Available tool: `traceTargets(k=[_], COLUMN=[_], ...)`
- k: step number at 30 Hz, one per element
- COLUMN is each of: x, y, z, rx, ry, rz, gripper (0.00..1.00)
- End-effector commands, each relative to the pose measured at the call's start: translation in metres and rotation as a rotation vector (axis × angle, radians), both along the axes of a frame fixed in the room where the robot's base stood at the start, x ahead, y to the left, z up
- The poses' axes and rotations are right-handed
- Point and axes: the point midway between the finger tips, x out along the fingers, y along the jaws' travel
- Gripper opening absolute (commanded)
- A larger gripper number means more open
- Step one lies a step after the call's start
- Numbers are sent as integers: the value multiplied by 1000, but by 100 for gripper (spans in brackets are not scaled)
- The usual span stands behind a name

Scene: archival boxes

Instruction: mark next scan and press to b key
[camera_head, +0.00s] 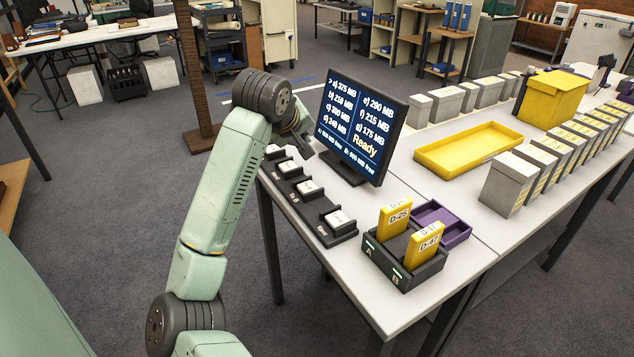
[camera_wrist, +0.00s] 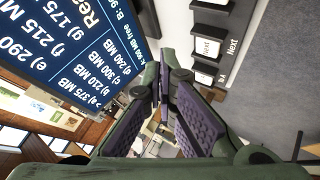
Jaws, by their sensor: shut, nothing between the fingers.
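The key strip (camera_head: 322,232) is a black base with several white-capped keys on the left edge of the table, the nearest key (camera_head: 340,218) at its front end. The monitor (camera_head: 355,125) lists a) to g) with sizes, a marker at a), and "Ready".
A black dock (camera_head: 408,272) marked A and B holds two yellow cartridges, (camera_head: 396,216) and (camera_head: 426,246). A purple tray (camera_head: 455,230) sits behind it. A yellow tray (camera_head: 425,157), grey boxes (camera_head: 508,185) and a yellow box (camera_head: 552,98) stand farther right.

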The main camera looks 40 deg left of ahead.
Motion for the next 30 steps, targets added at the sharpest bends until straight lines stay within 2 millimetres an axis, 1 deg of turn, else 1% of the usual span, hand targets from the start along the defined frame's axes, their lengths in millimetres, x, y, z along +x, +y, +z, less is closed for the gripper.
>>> traceTargets(k=[7, 11, 14, 23, 25, 30], x=[1, 1, 1, 1, 1, 1], y=[-1, -1, -2, -2, -1, -1], z=[-1, -8, -19, -62, -74, -85], rx=[-2, -5, -6, -7, -3, -2], ry=[-3, -3, -3, -5, -5, -5], rz=[-2, -3, -4, -3, -2, -2], gripper=[0, 0, 0, 0, 0, 0])
